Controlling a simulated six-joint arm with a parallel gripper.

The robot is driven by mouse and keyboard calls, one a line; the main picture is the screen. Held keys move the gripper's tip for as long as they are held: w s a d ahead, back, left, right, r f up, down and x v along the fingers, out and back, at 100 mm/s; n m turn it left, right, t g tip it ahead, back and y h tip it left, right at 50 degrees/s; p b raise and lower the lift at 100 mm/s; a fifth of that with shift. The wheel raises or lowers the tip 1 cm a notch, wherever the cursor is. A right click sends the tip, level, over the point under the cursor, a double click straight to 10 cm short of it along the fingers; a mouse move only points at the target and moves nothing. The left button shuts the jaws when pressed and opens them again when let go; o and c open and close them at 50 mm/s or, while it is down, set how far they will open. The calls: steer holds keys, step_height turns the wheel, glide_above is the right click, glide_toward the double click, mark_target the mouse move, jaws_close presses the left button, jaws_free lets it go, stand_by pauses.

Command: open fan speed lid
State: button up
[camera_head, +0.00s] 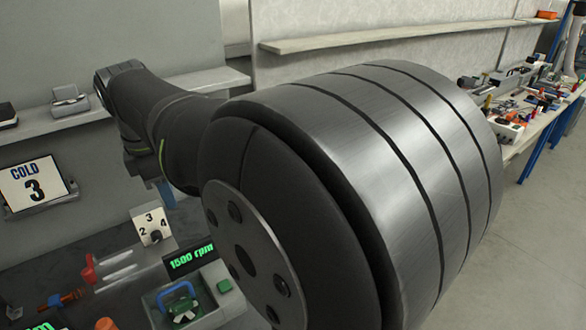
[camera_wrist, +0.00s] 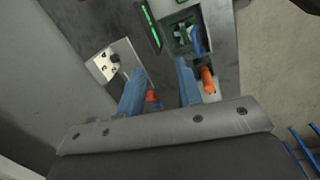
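A "1500 rpm" display (camera_head: 191,258) stands by a grey box (camera_head: 222,312) at the lower left of the head view. The box holds a green part (camera_head: 184,308) with a blue handle (camera_head: 176,290) over it. The blue handle also shows at the top of the wrist view (camera_wrist: 197,40), beside the green part (camera_wrist: 183,36). I cannot tell the lid's outline or whether it is shut. My gripper (camera_wrist: 160,69) is open, its two blue fingers apart. The blue handle lies beyond the right fingertip, with no visible grip on it.
A dial box (camera_head: 151,226) marked 2, 3, 4 stands behind the display. A clear part with a red end (camera_head: 89,271) lies nearby. An orange knob (camera_wrist: 208,80) is close to the right finger. My arm hides much of the head view.

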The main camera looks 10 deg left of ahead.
steer(key=w+d+f+m+t, duration=0.1)
steer(key=w+d+f+t, duration=0.1)
steer(key=w+d+f, duration=0.2)
steer(key=w+d+f+m+t, duration=0.1)
steer(key=w+d+f+t, duration=0.1)
steer(key=w+d+f, duration=0.2)
steer(key=w+d+f+m+t, duration=0.1)
steer(key=w+d+f, duration=0.3)
steer(key=w+d, duration=0.4)
steer(key=shift+w+f+m+t, duration=0.1)
steer(key=shift+w+m+t, duration=0.25)
steer(key=shift+m, duration=0.25)
steer(key=shift+w+d+f+t, duration=0.25)
steer(key=shift+d+f, duration=0.2)
steer(key=shift+d, duration=0.15)
